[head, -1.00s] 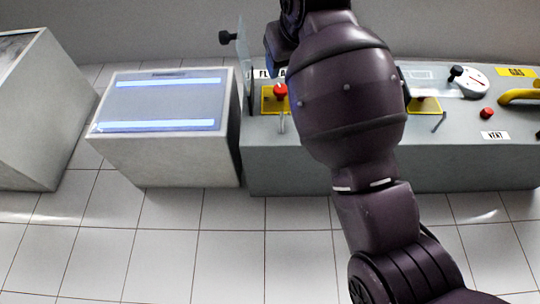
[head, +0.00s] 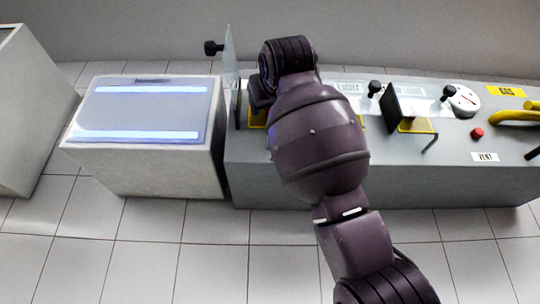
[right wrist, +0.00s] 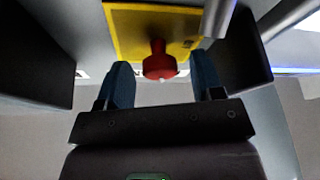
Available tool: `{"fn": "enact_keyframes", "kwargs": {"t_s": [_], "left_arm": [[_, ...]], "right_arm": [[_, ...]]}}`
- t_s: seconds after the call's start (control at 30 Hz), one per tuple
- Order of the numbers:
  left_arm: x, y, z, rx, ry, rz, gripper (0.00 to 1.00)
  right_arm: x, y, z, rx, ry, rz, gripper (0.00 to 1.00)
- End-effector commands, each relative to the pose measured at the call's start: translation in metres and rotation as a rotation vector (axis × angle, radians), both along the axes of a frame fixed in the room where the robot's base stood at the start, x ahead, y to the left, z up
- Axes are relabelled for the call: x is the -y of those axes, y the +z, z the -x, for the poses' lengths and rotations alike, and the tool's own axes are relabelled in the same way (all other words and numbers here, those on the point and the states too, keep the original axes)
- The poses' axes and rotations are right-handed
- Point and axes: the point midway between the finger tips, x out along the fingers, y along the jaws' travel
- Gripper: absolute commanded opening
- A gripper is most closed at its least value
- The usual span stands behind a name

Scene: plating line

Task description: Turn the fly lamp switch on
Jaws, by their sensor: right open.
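In the right wrist view, a red knob (right wrist: 158,60) stands out from a yellow plate (right wrist: 124,24). The open blue fingers of my right gripper (right wrist: 163,80) are on either side of the knob, with gaps showing. A grey metal lever (right wrist: 219,16) shows at the plate's upper right. In the head view my right arm covers the knob and its label; only a corner of the yellow plate (head: 257,118) shows beside it. A clear cover (head: 229,52) with a black knob stands raised at that station. My left gripper is not in view.
To the right on the grey console (head: 300,195) are another yellow plate (head: 418,127) with a black guard (head: 393,103), a dial (head: 463,100), a red button (head: 477,133) and a yellow handle (head: 513,116). A lit panel box (head: 150,160) stands left.

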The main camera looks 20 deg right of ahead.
Motion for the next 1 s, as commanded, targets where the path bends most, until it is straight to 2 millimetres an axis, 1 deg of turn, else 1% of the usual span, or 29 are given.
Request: {"fn": "enact_keyframes", "kwargs": {"t_s": [0.17,0.27,0.4,0.5,0.67,0.8,1.0], "left_arm": [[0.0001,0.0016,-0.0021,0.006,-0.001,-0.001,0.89],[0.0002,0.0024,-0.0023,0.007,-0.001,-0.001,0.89],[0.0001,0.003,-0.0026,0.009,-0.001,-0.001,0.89],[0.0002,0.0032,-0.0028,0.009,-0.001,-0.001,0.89],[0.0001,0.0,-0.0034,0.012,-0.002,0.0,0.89],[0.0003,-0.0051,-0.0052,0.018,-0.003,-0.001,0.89],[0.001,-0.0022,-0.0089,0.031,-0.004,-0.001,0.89]], "right_arm": [[0.0,-0.0002,0.0002,0.0,0.0,0.0,0.61],[-0.0001,-0.0001,0.0004,0.0,0.0,0.0,0.47],[-0.0001,-0.0001,0.0005,0.0,0.0,0.0,0.26],[-0.0002,-0.0001,0.0005,0.0,0.0,0.0,0.12],[-0.0017,-0.0013,0.0012,0.011,0.003,-0.039,0.12],[-0.0026,-0.0025,0.0008,0.043,0.003,-0.153,0.12],[-0.0029,-0.0008,0.0003,0.085,0.002,-0.293,0.12]]}}
